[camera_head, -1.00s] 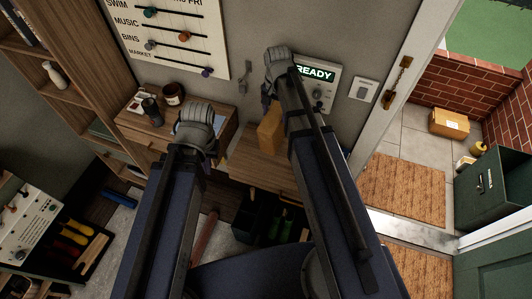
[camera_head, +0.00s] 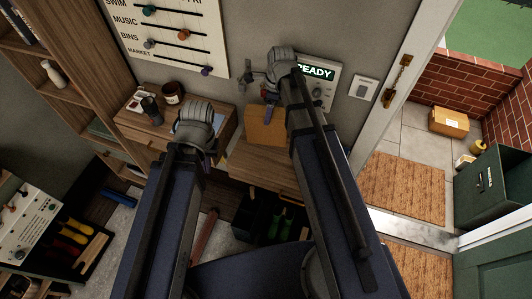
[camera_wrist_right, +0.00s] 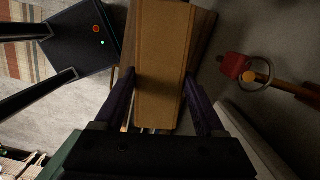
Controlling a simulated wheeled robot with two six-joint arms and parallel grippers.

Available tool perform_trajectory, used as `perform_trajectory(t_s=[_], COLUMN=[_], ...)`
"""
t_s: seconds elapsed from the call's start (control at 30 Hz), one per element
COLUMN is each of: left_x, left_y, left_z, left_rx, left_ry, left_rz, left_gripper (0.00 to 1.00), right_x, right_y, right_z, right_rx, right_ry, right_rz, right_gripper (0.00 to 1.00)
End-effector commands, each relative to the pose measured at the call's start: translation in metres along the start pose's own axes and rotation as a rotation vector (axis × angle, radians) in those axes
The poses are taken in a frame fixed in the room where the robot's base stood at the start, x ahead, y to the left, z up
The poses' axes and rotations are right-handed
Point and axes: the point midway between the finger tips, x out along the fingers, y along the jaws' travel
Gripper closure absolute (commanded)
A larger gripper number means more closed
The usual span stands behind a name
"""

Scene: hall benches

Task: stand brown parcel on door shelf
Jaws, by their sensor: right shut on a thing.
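A brown parcel (camera_head: 266,127) is upright over the wooden door shelf (camera_head: 258,168), below the READY panel. In the right wrist view the parcel (camera_wrist_right: 160,60) sits between the purple fingers of my right gripper (camera_wrist_right: 160,85), which is shut on it. In the head view my right gripper (camera_head: 270,96) is partly hidden by its own arm. I cannot tell whether the parcel's bottom touches the shelf. My left gripper (camera_head: 211,148) hangs by the small drawer unit, mostly hidden behind its wrist; its jaw opening does not show.
The drawer unit (camera_head: 150,131) holds a dark cup (camera_head: 173,93). The READY panel (camera_head: 318,76) and a light switch (camera_head: 364,89) are on the wall. A dark caddy (camera_head: 262,215) with green-handled tools stands below the shelf. Another cardboard box (camera_head: 449,122) lies outside the open doorway.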

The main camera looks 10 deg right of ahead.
Motion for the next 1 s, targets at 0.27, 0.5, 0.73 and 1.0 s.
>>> perform_trajectory(t_s=[0.27, 0.5, 0.73, 1.0], left_x=[0.000, 0.001, 0.020, 0.059], left_y=[0.000, 0.000, 0.002, 0.005], left_z=[0.000, 0.000, -0.001, -0.003], left_rx=[0.000, 0.000, 0.003, 0.011], left_ry=[0.000, 0.000, 0.000, 0.000], left_rz=[0.000, 0.000, -0.001, -0.002], left_gripper=[1.00, 1.00, 1.00, 1.00], right_x=[0.000, 0.001, 0.019, 0.059], right_y=[0.001, 0.000, 0.000, 0.000], right_z=[0.003, 0.003, 0.000, -0.006], right_rx=[0.157, 0.179, 0.177, 0.176], right_ry=[-0.017, -0.019, -0.019, -0.018], right_rz=[-0.023, -0.026, -0.026, -0.026], right_gripper=[1.00, 1.00, 1.00, 1.00])
